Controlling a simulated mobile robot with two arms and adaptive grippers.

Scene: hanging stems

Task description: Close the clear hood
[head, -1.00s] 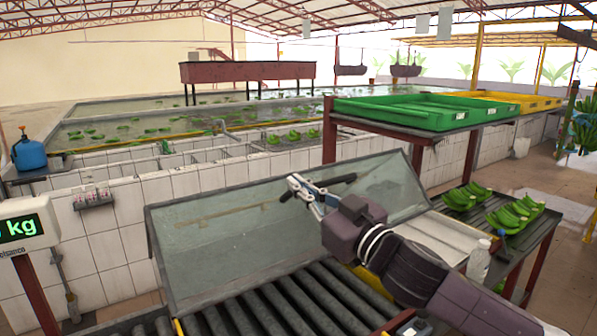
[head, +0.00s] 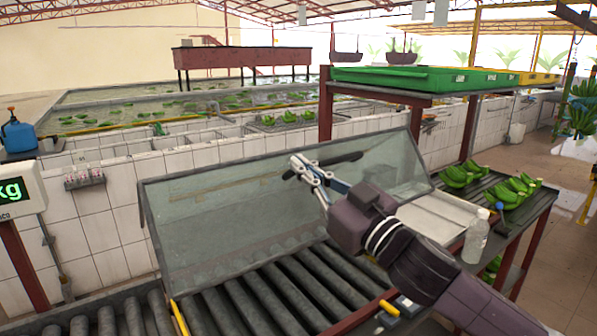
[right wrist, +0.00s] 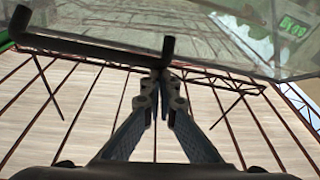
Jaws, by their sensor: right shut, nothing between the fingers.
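The clear hood (head: 230,215) is a see-through panel in a dark frame, standing raised and tilted open over the roller conveyor. A dark bar handle (head: 343,162) is on its upper right part. The hood (right wrist: 235,30) and the handle (right wrist: 90,45) also show in the right wrist view. My right gripper (head: 298,168) is shut and empty at the handle, partly covering its left part. In the right wrist view its fingertips (right wrist: 161,82) are just below the bar's right end; I cannot tell whether they touch. My left gripper is out of view.
The grey rollers (head: 265,298) run below the hood. A clear bottle (head: 476,236) stands right of my right arm. Green bananas (head: 459,176) lie on a dark side table. Green trays (head: 400,79) sit on a rack behind. A scale display (head: 14,192) is at the left edge.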

